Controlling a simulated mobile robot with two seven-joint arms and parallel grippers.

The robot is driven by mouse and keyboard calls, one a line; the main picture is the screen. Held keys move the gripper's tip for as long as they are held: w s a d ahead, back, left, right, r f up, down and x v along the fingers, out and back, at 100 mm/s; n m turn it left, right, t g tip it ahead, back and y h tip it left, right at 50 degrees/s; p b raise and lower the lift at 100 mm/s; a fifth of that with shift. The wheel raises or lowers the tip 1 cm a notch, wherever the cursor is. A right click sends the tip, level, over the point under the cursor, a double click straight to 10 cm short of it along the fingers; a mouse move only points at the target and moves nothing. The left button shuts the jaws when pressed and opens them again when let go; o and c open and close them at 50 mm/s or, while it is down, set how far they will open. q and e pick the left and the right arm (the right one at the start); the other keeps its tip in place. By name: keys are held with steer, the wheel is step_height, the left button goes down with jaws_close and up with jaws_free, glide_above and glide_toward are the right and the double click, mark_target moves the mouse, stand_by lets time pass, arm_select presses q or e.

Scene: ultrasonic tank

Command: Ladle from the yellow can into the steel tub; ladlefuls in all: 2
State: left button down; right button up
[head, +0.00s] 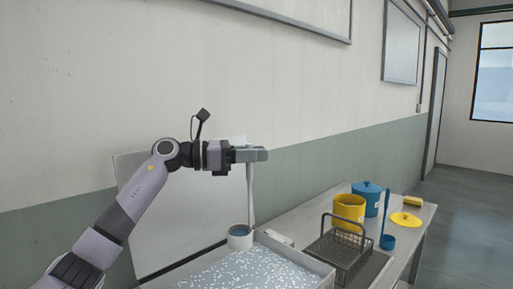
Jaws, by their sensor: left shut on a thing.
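My left gripper (257,155) is shut on the upper end of a pale ladle's handle (250,190). The tub shows a bluish surface dotted with white specks. The open yellow can (348,208) stands on the bench to the right, behind the wire basket; its contents are hidden. My right gripper is not in view.
A dark wire basket (343,245) with a raised handle stands between tub and yellow can. A lidded blue can (367,197), a blue ladle (388,240), a yellow lid (405,220) and a yellow block (413,201) are on the bench (425,211). The wall is close behind.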

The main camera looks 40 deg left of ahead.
mark_target(247, 169)
arm_select(q)
steer(key=f, duration=0.3)
steer(key=shift+s+d+f, duration=0.15)
steer(key=shift+d+f, duration=0.1)
steer(key=shift+f, duration=0.05)
steer(key=s+d+f+m+b, duration=0.6)
steer(key=s+d+m+b, duration=0.3)
steer(key=d+b, duration=0.15)
arm_select(e)
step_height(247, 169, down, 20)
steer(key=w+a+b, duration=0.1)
steer(key=b, duration=1.2)
arm_select(q)
steer(key=s+d+f+m+b, duration=0.1)
steer(key=f+m+b, duration=0.3)
steer(key=f, duration=0.4)
steer(key=s+d+f+m+b, duration=0.2)
steer(key=f+m+b, duration=0.3)
steer(key=f+m, duration=0.2)
steer(key=shift+d+f+b, duration=0.3)
steer(key=shift+d+f, duration=0.05)
steer(key=shift+d, duration=0.05)
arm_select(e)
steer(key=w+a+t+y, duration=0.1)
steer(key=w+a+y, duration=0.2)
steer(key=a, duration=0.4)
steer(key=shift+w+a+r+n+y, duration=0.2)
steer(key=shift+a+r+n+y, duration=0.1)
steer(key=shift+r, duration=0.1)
